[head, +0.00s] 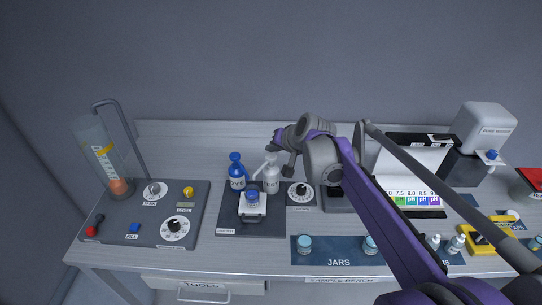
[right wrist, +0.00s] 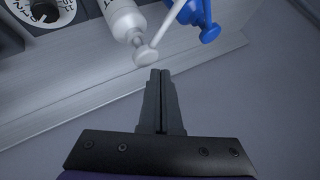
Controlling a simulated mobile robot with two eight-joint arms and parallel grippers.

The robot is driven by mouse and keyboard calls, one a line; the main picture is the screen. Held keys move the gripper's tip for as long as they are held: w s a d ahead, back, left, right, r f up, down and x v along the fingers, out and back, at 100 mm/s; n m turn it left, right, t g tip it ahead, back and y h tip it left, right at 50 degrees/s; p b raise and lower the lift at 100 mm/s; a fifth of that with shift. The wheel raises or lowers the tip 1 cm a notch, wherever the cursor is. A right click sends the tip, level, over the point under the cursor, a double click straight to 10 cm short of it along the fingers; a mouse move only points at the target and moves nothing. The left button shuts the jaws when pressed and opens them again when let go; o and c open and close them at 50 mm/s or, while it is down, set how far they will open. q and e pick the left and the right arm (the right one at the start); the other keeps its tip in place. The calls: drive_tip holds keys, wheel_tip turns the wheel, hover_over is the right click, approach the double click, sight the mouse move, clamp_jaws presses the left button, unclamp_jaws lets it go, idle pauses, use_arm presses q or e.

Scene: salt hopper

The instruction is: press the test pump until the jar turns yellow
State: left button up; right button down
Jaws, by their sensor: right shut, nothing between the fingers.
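The white test pump bottle (head: 271,178) stands at the back of a dark tray (head: 262,226), right of the blue dye pump bottle (head: 237,174). A small jar (head: 252,208) stands in front of them; its top looks blue, and I see no yellow in it. My right gripper (head: 276,139) is above and slightly behind the test pump, shut and empty. In the right wrist view its fingertips (right wrist: 160,72) are close to the white pump head (right wrist: 146,55), apparently not touching it. My left gripper is out of view.
A dial (head: 300,193) sits right of the tray. A left panel (head: 145,215) holds a tall cylinder (head: 100,160), knobs and buttons. Jars (head: 304,243) stand on the front mat. A pH chart (head: 415,198) is at right. My right arm crosses the bench.

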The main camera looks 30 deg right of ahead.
sight(272, 158)
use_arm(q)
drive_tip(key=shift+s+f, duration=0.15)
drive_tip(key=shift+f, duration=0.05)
use_arm(e)
drive_tip(key=shift+f, duration=0.4)
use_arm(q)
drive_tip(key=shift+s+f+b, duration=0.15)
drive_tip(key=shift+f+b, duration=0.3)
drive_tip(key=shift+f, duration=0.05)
use_arm(e)
drive_tip(key=shift+f, duration=0.75)
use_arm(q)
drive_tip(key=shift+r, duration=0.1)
use_arm(e)
drive_tip(key=shift+r, duration=0.1)
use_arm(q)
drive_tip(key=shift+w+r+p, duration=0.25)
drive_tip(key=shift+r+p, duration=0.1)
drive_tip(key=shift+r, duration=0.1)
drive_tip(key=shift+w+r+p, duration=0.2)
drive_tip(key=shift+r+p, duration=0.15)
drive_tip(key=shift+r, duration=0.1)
use_arm(e)
drive_tip(key=shift+w+r, duration=0.1)
drive_tip(key=shift+r, duration=1)
